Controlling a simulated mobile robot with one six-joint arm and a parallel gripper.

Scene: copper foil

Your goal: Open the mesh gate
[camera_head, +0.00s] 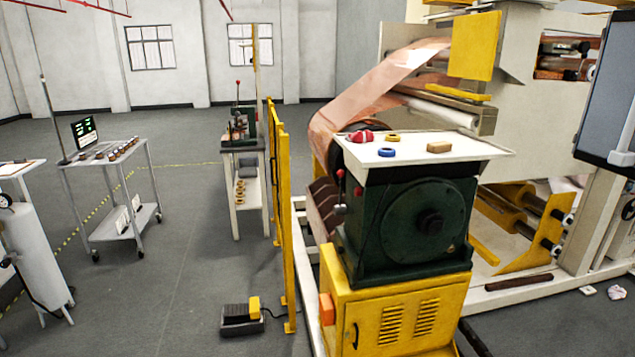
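A yellow-framed panel (285,215), which looks like the mesh gate, stands upright left of the machine. I see it almost edge-on, so its mesh, latch and handle cannot be made out. I cannot tell whether it is shut or ajar. Its near post comes down to the floor beside a black and yellow foot pedal. My gripper is not in view.
A yellow cabinet (390,310) carrying dark green machinery (415,220) stands right of the panel. The foot pedal (241,319) lies on the floor near the panel's foot. A wheeled cart (118,165) stands at left. Grey floor (190,250) between is clear.

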